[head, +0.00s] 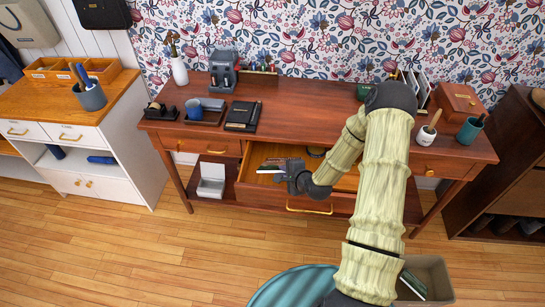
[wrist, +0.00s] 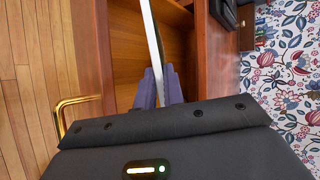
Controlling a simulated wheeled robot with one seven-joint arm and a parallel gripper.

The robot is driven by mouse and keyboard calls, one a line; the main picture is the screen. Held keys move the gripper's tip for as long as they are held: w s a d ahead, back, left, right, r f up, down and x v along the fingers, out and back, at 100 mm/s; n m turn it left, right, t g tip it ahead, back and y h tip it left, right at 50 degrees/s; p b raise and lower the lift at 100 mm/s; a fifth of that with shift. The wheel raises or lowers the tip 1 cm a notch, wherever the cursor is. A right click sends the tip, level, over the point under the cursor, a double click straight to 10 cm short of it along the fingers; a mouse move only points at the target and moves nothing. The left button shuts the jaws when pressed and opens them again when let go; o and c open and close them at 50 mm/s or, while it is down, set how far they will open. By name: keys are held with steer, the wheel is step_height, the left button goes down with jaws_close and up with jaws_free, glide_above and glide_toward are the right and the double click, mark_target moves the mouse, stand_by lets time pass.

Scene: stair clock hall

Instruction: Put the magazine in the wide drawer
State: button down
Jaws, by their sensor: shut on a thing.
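The wide drawer (head: 265,195) in the middle of the wooden desk is pulled open, with a brass handle on its front. My gripper (head: 287,174) is over the left part of the open drawer. It is shut on the magazine (head: 276,164), which shows as a thin, dark-edged thing in the head view. In the wrist view the magazine (wrist: 151,30) is a thin pale strip, seen edge-on between the purple fingers (wrist: 162,78). The drawer's wooden inside (wrist: 128,45) lies beyond it. Whether the magazine touches the drawer floor, I cannot tell. My arm hides the drawer's right part.
A white cabinet (head: 110,140) stands left. A grey bin (head: 435,275) and teal round seat (head: 285,287) are in front.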

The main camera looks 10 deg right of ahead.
mark_target(277, 167)
steer(key=w, duration=0.1)
steer(key=w+a, duration=0.1)
steer(key=w, duration=0.2)
steer(key=shift+w+a+p, duration=0.3)
steer(key=shift+w, duration=0.05)
steer(key=shift+w+a, duration=0.1)
steer(key=shift+w, duration=0.15)
steer(key=w, duration=0.1)
steer(key=w+a+p, duration=0.1)
steer(key=shift+w+f, duration=0.15)
steer(key=shift+w, duration=0.25)
steer(key=shift+f, duration=0.4)
steer(key=shift+f, duration=0.15)
steer(key=c, duration=1.5)
jaws_free()
